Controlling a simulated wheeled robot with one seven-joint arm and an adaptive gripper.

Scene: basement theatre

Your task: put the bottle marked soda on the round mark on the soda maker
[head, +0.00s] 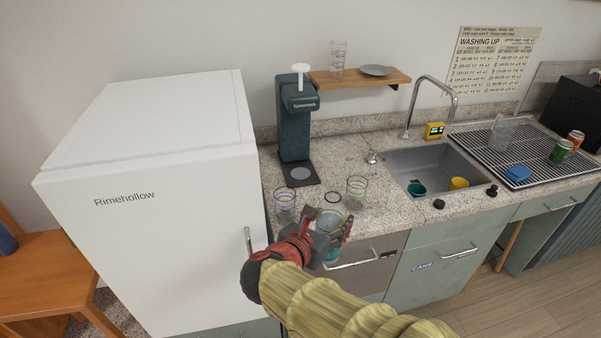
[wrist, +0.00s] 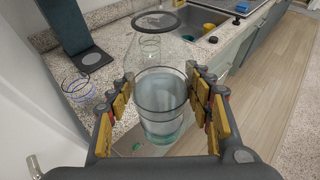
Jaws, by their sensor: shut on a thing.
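My gripper (head: 331,229) is shut on a clear bottle, seen in the wrist view (wrist: 162,108) between the two yellow-padded fingers. The bottle has a dark ring at its top and a teal tint at its base; I cannot read any marking on it. It is held roughly upright in front of the counter's front edge. The dark blue soda maker (head: 294,123) stands at the back of the counter, beside the fridge. Its round grey mark (head: 300,173) lies bare on its base, and also shows in the wrist view (wrist: 91,58).
A blue-ringed glass (head: 285,203) and a green-ringed glass (head: 357,191) stand on the counter in front of the soda maker. The white fridge (head: 150,170) stands left. A sink (head: 440,170) and drying rack (head: 520,150) lie right. A shelf (head: 360,77) is above.

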